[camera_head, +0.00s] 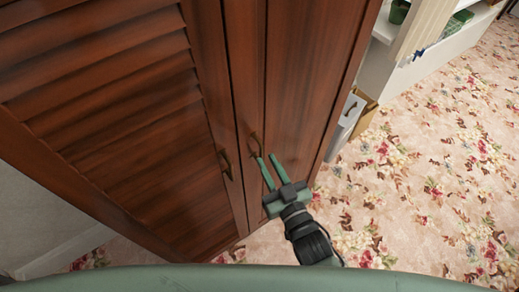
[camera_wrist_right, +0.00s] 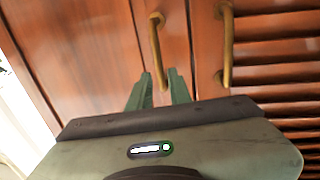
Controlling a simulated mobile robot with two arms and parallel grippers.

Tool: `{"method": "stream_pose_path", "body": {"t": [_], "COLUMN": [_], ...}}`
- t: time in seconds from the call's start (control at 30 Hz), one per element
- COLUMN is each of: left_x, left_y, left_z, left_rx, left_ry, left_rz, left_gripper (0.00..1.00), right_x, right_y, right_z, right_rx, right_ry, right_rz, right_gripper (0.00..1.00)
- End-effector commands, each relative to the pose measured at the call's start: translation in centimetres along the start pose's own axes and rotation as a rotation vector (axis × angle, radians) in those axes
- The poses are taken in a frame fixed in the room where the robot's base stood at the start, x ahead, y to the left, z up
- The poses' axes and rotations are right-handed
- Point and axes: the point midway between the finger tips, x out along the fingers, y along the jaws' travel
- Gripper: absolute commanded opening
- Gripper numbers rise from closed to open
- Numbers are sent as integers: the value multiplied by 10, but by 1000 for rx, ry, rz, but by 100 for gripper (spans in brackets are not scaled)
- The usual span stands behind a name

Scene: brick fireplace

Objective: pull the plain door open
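The plain door (camera_head: 305,80) is the smooth reddish-brown panel right of the louvered door in the head view; it looks closed. It also shows in the right wrist view (camera_wrist_right: 90,50). Its handle (camera_head: 256,143) is a slim brass bar; it also shows in the right wrist view (camera_wrist_right: 158,45). My right gripper (camera_head: 265,157) has its green fingers apart, with the tips at the lower end of this handle. In the right wrist view the handle's lower part lies between the fingertips (camera_wrist_right: 160,73); I cannot tell whether they touch it. My left gripper is not in view.
The louvered door (camera_head: 120,110) with its own brass handle (camera_head: 225,165) stands beside the plain door. A white shelf unit (camera_head: 400,70) stands to the right, with a small white item (camera_head: 348,115) near the cabinet's edge. Flowered carpet (camera_head: 440,160) lies open at right.

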Motion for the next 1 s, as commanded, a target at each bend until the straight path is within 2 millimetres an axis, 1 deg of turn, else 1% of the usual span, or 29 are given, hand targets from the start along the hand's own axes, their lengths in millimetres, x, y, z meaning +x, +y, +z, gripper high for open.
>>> {"method": "stream_pose_path", "body": {"t": [0.03,0.13,0.2,0.33,0.5,0.63,0.67,0.7,0.73,1.0], "left_x": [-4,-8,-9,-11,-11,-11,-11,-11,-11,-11], "left_y": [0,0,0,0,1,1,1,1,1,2], "left_z": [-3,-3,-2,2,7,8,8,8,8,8], "left_rx": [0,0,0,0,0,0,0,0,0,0], "left_ry": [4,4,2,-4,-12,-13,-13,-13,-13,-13], "left_rz": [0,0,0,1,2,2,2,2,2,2], "left_gripper": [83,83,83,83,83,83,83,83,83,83], "right_x": [10,26,35,45,49,49,48,48,48,48], "right_y": [0,0,0,0,0,0,0,0,0,0], "right_z": [-3,-3,-2,0,1,1,1,1,1,1], "right_rx": [1,0,0,-1,0,0,0,0,0,0], "right_ry": [2,1,0,-1,-3,-3,-3,-3,-3,-3], "right_rz": [1,0,1,0,0,0,0,0,0,0], "right_gripper": [19,19,19,19,19,19,17,5,0,0]}}
